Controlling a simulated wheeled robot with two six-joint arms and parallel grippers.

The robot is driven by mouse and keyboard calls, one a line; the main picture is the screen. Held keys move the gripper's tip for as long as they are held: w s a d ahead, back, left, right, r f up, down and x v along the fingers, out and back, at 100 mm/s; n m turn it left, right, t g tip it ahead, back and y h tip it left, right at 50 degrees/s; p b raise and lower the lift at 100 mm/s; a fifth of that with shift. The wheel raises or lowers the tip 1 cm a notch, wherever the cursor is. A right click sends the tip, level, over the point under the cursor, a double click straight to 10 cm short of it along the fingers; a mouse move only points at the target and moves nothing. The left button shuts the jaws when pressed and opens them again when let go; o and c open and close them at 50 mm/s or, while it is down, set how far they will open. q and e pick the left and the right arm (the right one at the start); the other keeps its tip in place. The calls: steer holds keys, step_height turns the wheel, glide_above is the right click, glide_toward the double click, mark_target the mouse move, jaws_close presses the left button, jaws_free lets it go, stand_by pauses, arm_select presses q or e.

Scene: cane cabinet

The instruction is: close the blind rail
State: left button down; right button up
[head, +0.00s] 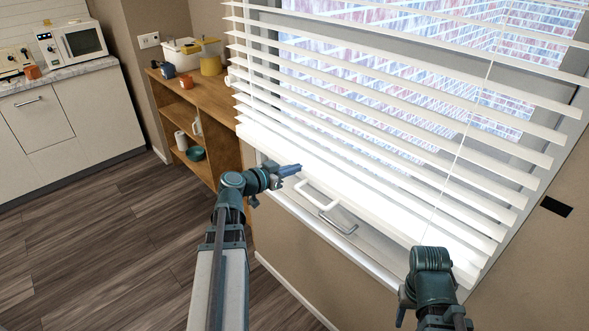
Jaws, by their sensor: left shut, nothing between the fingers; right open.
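The white blind (400,110) hangs over the window, with gaps between its slats. Its bottom rail (350,190) is a bright white bar running from the upper left down to the lower right. A white loop handle (335,202) sticks out near the rail's middle. My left gripper (291,170) is shut and empty, close to the rail and just left of the handle. I cannot tell whether it touches the rail. My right gripper (431,262) is at the rail's lower right part, with its fingers hidden behind the wrist.
A grey metal handle (338,226) sits at the window ledge below the rail. A wooden shelf (212,100) with a yellow pot (211,65) and other items stands left of the window. A white microwave (72,42) is on the far-left counter. The floor (100,240) at left is clear.

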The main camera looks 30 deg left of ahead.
arm_select(q)
step_height(320, 180, down, 23)
steer(key=b, duration=2.1)
arm_select(e)
step_height(320, 180, down, 23)
arm_select(q)
steer(key=shift+r, duration=0.1)
arm_select(e)
steer(key=shift+r, duration=0.2)
